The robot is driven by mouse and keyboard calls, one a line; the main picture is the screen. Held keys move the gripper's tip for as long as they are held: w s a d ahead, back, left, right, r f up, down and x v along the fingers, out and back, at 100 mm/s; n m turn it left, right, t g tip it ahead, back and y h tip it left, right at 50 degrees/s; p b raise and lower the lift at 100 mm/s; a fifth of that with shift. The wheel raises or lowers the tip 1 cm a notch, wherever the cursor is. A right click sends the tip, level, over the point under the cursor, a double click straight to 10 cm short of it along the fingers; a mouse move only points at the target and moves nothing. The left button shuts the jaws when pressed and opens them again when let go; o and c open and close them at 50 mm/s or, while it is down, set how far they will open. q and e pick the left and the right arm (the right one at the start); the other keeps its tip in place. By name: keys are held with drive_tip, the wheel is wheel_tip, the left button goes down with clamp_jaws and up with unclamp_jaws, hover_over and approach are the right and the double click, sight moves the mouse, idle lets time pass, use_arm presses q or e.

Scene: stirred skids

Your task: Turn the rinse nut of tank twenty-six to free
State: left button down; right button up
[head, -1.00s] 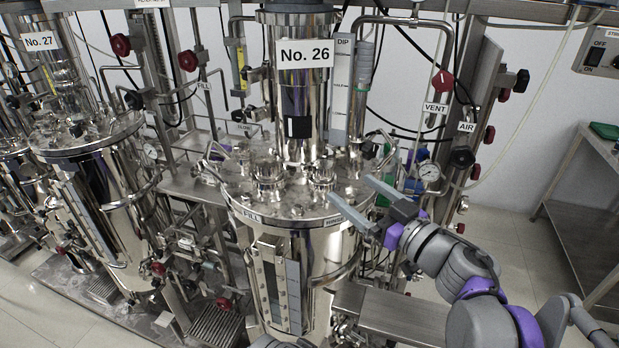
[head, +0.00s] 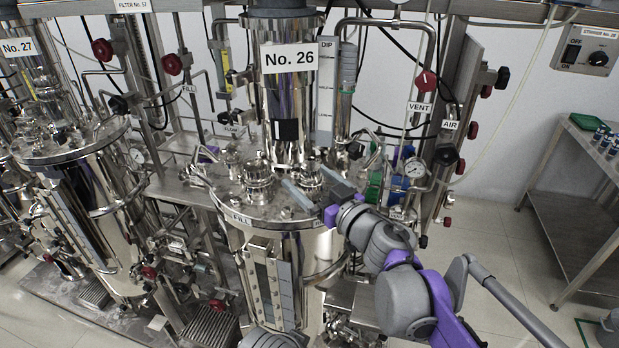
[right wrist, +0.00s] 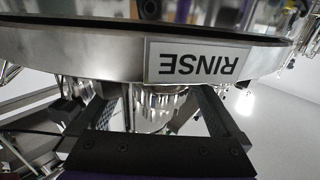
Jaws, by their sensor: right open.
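Tank twenty-six (head: 310,262) is the shiny steel tank under the "No. 26" plate (head: 290,58). Its rinse nut (head: 311,173) looks to be the shiny fitting at the right front of the lid, partly hidden by my fingers. My right gripper (head: 303,174) is open there, coming in from the right. In the right wrist view, an upside-down RINSE label (right wrist: 198,62) sits on the lid rim, and a shiny round fitting (right wrist: 165,108) shows between the two open fingers. I cannot tell whether they touch it. My left gripper is not in view.
Another shiny fitting (head: 257,178) stands to the left on the lid, above the FILL label (head: 241,218). Tank No. 27 (head: 70,140) is at the left.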

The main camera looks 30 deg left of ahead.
drive_tip(key=shift+a, duration=0.1)
drive_tip(key=c, duration=1.3)
drive_tip(key=shift+f+n+g, duration=0.1)
drive_tip(key=shift+n+g, duration=0.3)
drive_tip(key=shift+g, duration=0.1)
drive_tip(key=shift+n+g+y+b, duration=0.4)
drive_tip(key=shift+n+g+y, duration=0.1)
drive_tip(key=shift+g, duration=0.3)
drive_tip(key=n+g, duration=0.2)
drive_tip(key=g, duration=0.2)
drive_tip(key=shift+n+y, duration=0.3)
drive_tip(key=shift+y, duration=0.1)
drive_tip(key=n+g, duration=0.2)
drive_tip(key=g, duration=0.1)
drive_tip(key=shift+g+p, duration=0.3)
drive_tip(key=shift+g, duration=0.1)
drive_tip(key=shift+s+n+g+h+p, duration=0.1)
drive_tip(key=shift+n+g+h+p, duration=0.55)
drive_tip(key=shift+n+g, duration=1.05)
drive_tip(key=shift+g, duration=0.4)
